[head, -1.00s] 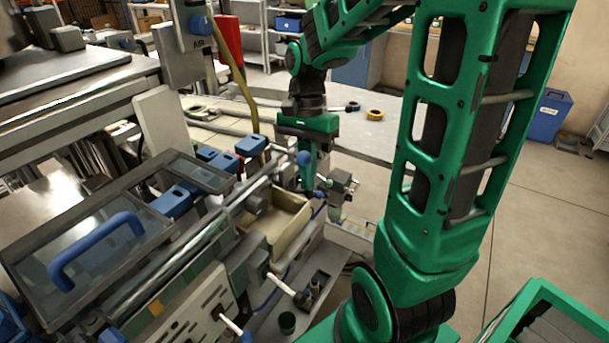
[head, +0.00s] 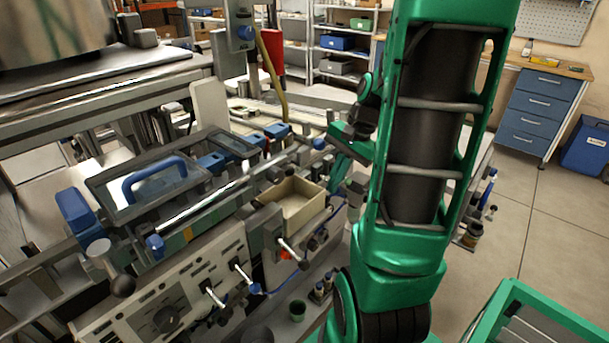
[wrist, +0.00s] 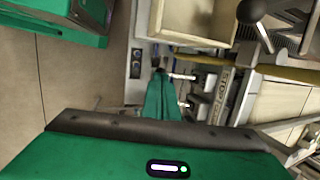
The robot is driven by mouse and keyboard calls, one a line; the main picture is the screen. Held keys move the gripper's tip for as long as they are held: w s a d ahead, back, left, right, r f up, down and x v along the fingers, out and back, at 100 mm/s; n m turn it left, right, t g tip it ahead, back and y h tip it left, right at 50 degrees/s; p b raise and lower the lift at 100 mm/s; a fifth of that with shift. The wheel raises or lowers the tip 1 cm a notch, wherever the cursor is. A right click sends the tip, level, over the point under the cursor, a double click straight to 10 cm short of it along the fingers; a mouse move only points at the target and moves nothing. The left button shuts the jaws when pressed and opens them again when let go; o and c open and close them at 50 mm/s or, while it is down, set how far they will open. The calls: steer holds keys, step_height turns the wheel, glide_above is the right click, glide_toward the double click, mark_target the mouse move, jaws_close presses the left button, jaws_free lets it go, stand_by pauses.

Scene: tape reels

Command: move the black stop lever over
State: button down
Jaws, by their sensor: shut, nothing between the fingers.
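My gripper (head: 335,182) is beyond the right end of the cream box, partly hidden by my arm. In the wrist view its green fingers (wrist: 160,98) are together and empty, apart from the dark ball.
The open cream box (head: 318,206) sits on the machine near my gripper. A glass-topped cover with a blue handle (head: 150,170) is at the left.

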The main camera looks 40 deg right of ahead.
steer(key=shift+w+a, duration=0.1)
steer(key=shift+r, duration=0.8)
steer(key=shift+r, duration=0.1)
steer(key=s+d+r, duration=0.3)
steer(key=s+r, duration=0.3)
steer(key=r, duration=0.5)
steer(key=shift+s+d+r, duration=0.2)
steer(key=shift+d+r, duration=0.05)
steer(key=shift+r, duration=0.05)
stand_by(0.4)
